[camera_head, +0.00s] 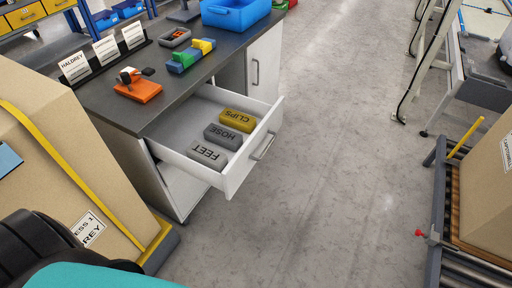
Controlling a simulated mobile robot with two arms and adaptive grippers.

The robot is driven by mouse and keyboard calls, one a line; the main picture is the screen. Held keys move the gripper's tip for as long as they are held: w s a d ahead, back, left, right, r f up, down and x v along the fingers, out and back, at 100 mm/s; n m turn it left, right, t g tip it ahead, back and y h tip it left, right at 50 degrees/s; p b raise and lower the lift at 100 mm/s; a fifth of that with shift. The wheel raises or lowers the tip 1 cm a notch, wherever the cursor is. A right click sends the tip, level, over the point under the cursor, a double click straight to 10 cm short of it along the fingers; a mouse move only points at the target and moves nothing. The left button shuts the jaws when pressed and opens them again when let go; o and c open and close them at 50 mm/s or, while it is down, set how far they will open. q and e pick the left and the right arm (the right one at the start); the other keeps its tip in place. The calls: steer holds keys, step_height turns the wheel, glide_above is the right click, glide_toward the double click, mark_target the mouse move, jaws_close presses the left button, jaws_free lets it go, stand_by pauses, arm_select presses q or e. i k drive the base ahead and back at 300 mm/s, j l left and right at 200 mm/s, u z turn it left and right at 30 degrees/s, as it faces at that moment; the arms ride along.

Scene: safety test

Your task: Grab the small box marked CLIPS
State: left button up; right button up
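The small yellow box marked CLIPS (238,120) lies in the open white drawer (238,179) of a cabinet, in the head view. It is the farthest of three boxes in a row. The dark grey box marked HOSE (223,136) lies beside it on the near side. The light grey box marked FEET (207,154) is nearest the drawer front's left end. The lettering appears upside down. No gripper touches the boxes, and neither of my grippers is in view.
The dark countertop (205,75) above holds an orange block (138,91), coloured blocks (190,56), a blue bin (235,14) and label cards. A large cardboard box (60,160) stands at the left. Another box (488,190) stands at the right. The floor (335,140) between is clear.

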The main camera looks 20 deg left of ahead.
mark_target(240, 121)
steer(key=u, duration=1.05)
